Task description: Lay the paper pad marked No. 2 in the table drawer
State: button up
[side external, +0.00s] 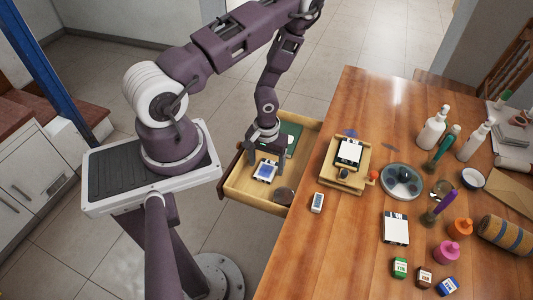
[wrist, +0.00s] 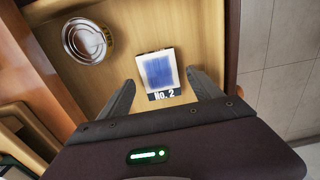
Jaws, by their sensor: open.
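The paper pad marked No. 2 (wrist: 159,72) has a blue-painted face and a dark label strip. It appears to lie flat on the floor of the open table drawer (side external: 238,188); it also shows in the side view (side external: 265,173). My gripper (side external: 266,155) is low over the drawer. In the wrist view my gripper (wrist: 160,77) is open, with one finger on each side of the pad's labelled end. Both fingers look clear of the pad. Whether the fingertips touch the drawer floor I cannot tell.
A round tin (wrist: 84,41) sits in the drawer's near corner, and a green item (side external: 292,134) lies at its far end. The wooden table (side external: 335,255) holds a wooden stand with a pad (side external: 348,152), another white pad (side external: 395,229), bottles and small paint pots.

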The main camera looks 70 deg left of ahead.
notch_tip(320, 180, up, 11)
notch_tip(320, 180, up, 5)
jog(key=m+y, duration=0.1)
send_over(267, 169)
jog(key=w, duration=0.2)
notch_tip(267, 169, up, 12)
jog(key=w+d+m+t+y, duration=0.1)
jog(key=w+d+m+t, duration=0.1)
jog(key=s+d+r+m+t+h, duration=0.2)
jog(key=s+d+r+m, duration=0.4)
jog(key=s+d+r, duration=0.5)
notch_tip(267, 169, up, 4)
jog(key=shift+s+f+t, duration=0.1)
jog(key=shift+s+t, duration=0.7)
